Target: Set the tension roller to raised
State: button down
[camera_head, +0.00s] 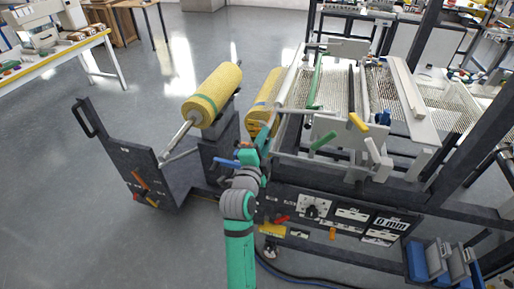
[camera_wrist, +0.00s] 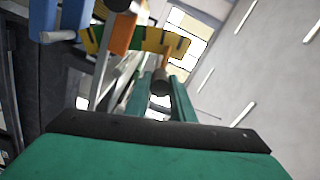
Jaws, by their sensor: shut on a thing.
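My gripper (camera_head: 263,145) is at the left end of the laminating machine, just below the second yellow roll. In the wrist view its two green fingers (camera_wrist: 161,100) are shut around a dark, round-ended handle (camera_wrist: 160,80). The head view hides this grip behind the gripper and wrist. The handle seems to belong to the tension roller's lever, but the link is not clear. A curved yellow, green and orange scale (camera_wrist: 152,41) shows just beyond the fingers. I cannot read the roller's height from these views.
A blue handle (camera_head: 226,163) sticks out left of my gripper; an orange handle (camera_wrist: 122,32) is close in the wrist view. A yellow mesh roll (camera_head: 213,95) sits on the unwind stand. A green lever (camera_head: 323,141) and yellow handle (camera_head: 358,122) lie right.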

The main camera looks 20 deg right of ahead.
notch_tip(320, 180, up, 3)
jog(key=shift+a+r+m, duration=0.1)
jog(key=shift+a+m, duration=0.05)
jog(key=shift+m, duration=0.45)
jog(key=c, duration=1.5)
grip_release()
jog(key=shift+c, duration=0.2)
jog(key=shift+f, duration=0.25)
